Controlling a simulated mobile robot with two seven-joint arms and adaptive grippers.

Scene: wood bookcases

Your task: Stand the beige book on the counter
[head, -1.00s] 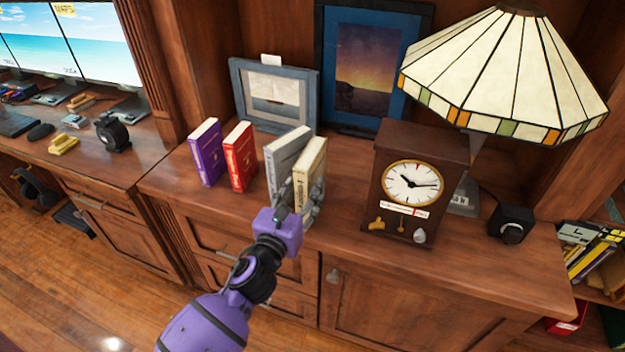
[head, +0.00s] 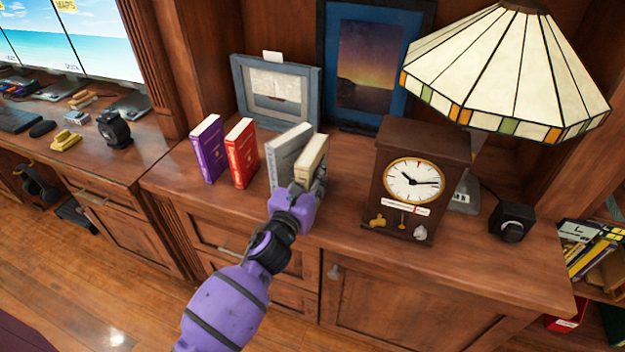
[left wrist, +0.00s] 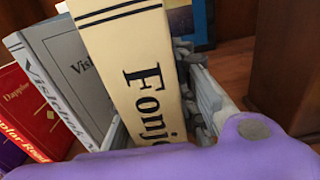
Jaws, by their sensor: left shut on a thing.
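The beige book (head: 311,158) stands upright on the wooden counter (head: 345,212), right of a grey book (head: 289,150). In the left wrist view, the beige book (left wrist: 137,70) fills the middle, its lettered spine facing the camera. My left gripper (head: 308,187) is shut on the beige book. The beige book's lower end is hidden by the gripper. My right gripper is not in view.
A red book (head: 241,153) and a purple book (head: 206,149) stand to the left. A clock (head: 415,185) stands to the right, with free counter between it and the beige book. A lamp (head: 505,75) and two framed pictures stand behind.

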